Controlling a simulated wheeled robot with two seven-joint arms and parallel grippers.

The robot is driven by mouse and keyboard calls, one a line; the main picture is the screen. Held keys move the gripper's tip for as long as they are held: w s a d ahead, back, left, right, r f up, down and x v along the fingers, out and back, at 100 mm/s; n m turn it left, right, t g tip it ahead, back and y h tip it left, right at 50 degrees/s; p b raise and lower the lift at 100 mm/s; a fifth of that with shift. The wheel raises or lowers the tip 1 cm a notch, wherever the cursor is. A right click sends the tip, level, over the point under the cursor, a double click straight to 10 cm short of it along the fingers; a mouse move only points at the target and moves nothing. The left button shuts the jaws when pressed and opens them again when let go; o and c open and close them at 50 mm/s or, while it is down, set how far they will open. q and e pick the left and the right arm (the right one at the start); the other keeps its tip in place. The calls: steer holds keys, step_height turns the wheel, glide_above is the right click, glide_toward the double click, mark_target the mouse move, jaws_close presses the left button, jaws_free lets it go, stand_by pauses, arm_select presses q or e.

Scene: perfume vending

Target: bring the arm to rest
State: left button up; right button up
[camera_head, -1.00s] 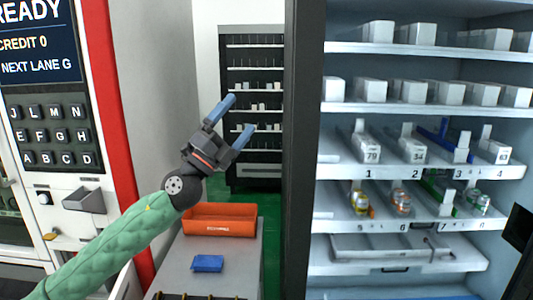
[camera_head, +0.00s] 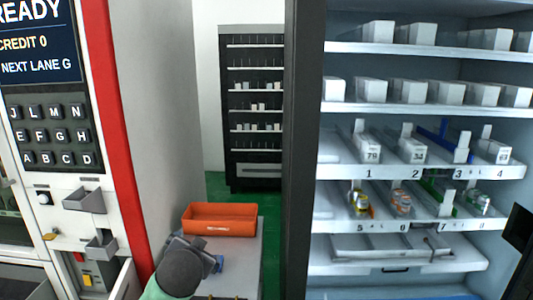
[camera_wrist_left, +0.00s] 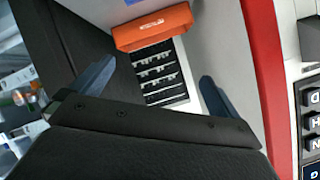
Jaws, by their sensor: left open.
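My left gripper (camera_head: 192,248) is low in the head view, in front of the grey cart and just below the orange bin, seen from behind over its dark wrist. In the left wrist view its two blue fingers stand wide apart, with the space between them (camera_wrist_left: 155,85) empty. My right gripper is in neither view.
An orange bin (camera_head: 219,219) sits on the grey cart (camera_head: 247,262), between the red-edged keypad machine (camera_head: 55,130) and the open vending cabinet (camera_head: 395,170) with stocked shelves. A black shelf rack (camera_head: 254,105) stands at the back. A small drawer (camera_head: 102,245) juts out from the machine.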

arm_select(q)
steer(key=s+d+f+n+g+h, duration=0.2)
steer(key=s+f+g, duration=0.6)
steer(key=s+f, duration=1.7)
step_height(320, 180, down, 2)
steer(key=shift+s+d+f+n+h, duration=0.15)
steer(key=shift+s+d+n+h, duration=0.2)
steer(key=shift+d+h, duration=0.2)
steer(key=s+f, duration=0.2)
steer(key=s, duration=0.2)
steer(key=s+f+g, duration=0.1)
steer(key=s+f, duration=0.1)
steer(key=s, duration=0.1)
steer(key=s+d+f+g, duration=0.1)
steer(key=s+f, duration=0.1)
steer(key=s, duration=0.2)
steer(key=shift+s+d+f+n, duration=0.1)
steer(key=shift+s+f+n, duration=0.15)
steer(key=shift+s, duration=0.1)
steer(key=shift+c, duration=0.2)
